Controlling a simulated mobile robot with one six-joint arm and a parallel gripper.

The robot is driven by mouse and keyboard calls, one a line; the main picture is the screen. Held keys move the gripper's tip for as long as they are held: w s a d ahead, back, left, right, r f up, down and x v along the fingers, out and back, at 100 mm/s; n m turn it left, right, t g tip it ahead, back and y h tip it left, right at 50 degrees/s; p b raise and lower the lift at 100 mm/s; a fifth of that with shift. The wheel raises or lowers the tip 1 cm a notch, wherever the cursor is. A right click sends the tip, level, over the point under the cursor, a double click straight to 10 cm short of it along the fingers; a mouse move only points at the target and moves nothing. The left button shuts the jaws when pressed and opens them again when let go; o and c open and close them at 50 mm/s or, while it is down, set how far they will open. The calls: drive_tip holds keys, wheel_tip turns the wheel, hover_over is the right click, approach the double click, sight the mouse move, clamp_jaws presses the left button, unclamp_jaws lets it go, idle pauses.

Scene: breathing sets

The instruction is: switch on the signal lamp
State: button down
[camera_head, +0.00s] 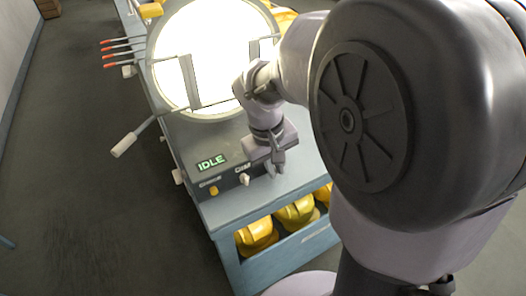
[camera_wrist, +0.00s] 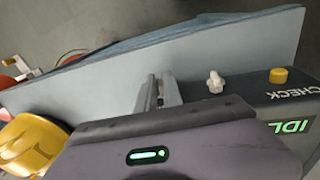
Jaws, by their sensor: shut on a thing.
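My gripper (camera_head: 275,168) is at the right end of the dark control panel (camera_head: 227,188), with its fingers pointing down. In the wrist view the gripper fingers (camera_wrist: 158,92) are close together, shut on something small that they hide. A white knob (camera_head: 244,178) sits on the panel just left of the fingers. It also shows in the wrist view (camera_wrist: 215,82), apart from the fingers. A yellow button (camera_head: 214,190) is further left. A green display (camera_head: 211,163) reads IDLE. I cannot tell which thing is the signal lamp.
A large round bright white disc (camera_head: 205,50) stands behind the panel on the blue bench (camera_head: 225,232). Yellow masks or helmets (camera_head: 257,236) lie in the shelf below. A lever (camera_head: 125,145) and red-tipped rods (camera_head: 107,49) stick out left.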

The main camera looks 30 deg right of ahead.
drive_tip(key=shift+s+f+t+b, duration=0.1)
drive_tip(key=shift+f+t+b, duration=0.3)
drive_tip(key=shift+b, duration=0.1)
drive_tip(key=shift+r, duration=0.25)
drive_tip(key=c, duration=1.5)
unclamp_jaws()
drive_tip(key=shift+r, duration=0.1)
drive_tip(key=p+v, duration=0.2)
drive_tip(key=v, duration=0.3)
drive_tip(key=p+v, duration=0.3)
drive_tip(key=v, duration=0.3)
drive_tip(key=p+v, duration=0.3)
drive_tip(key=v, duration=0.3)
drive_tip(key=shift+s+r, duration=0.1)
drive_tip(key=shift+s, duration=0.15)
